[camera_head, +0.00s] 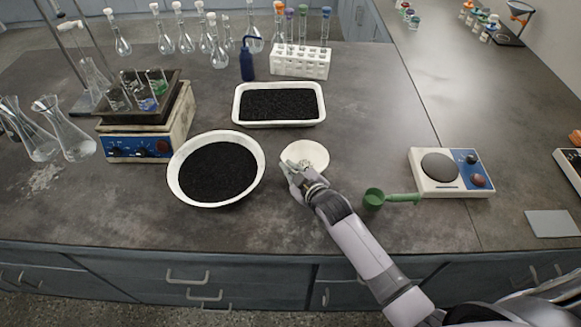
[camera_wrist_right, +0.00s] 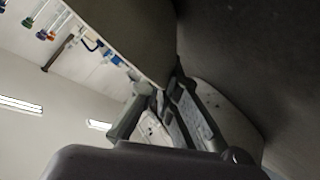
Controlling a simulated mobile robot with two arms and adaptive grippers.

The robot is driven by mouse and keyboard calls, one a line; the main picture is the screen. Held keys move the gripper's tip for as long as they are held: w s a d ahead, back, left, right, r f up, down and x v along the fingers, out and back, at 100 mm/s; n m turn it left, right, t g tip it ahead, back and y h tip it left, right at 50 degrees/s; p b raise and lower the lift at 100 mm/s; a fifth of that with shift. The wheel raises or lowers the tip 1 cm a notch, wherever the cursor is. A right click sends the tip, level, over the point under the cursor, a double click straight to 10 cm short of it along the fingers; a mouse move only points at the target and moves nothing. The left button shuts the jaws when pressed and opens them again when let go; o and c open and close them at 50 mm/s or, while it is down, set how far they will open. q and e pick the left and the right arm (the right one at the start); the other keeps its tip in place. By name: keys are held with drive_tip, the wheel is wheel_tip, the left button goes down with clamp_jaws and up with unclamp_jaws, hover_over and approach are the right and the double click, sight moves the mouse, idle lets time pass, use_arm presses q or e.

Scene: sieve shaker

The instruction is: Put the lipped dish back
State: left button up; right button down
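A small round white dish (camera_head: 312,152), which I take to be the lipped dish, is on the dark bench in the head view, between the large bowl and the green scoop. My right gripper (camera_head: 291,168) is at the dish's near left rim and covers part of it. In the right wrist view, the gripper fingers (camera_wrist_right: 158,98) fill the middle, with a pale, speckled surface (camera_wrist_right: 232,118) close beside them, probably the dish. Whether the fingers grip the rim or only touch it cannot be told. My left gripper is out of view.
A white bowl of black grains (camera_head: 175,187) stands left, a white tray of black grains (camera_head: 238,118) behind. A green scoop (camera_head: 374,199) and a balance (camera_head: 420,180) lie right. A hotplate (camera_head: 130,147) and glassware stand far left. Bare bench lies in front.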

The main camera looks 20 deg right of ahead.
drive_tip(key=c, duration=2.3)
unclamp_jaws()
drive_tip(key=shift+f, duration=0.1)
drive_tip(key=o, duration=0.5)
drive_tip(key=shift+s, duration=0.1)
drive_tip(key=v, duration=1.2)
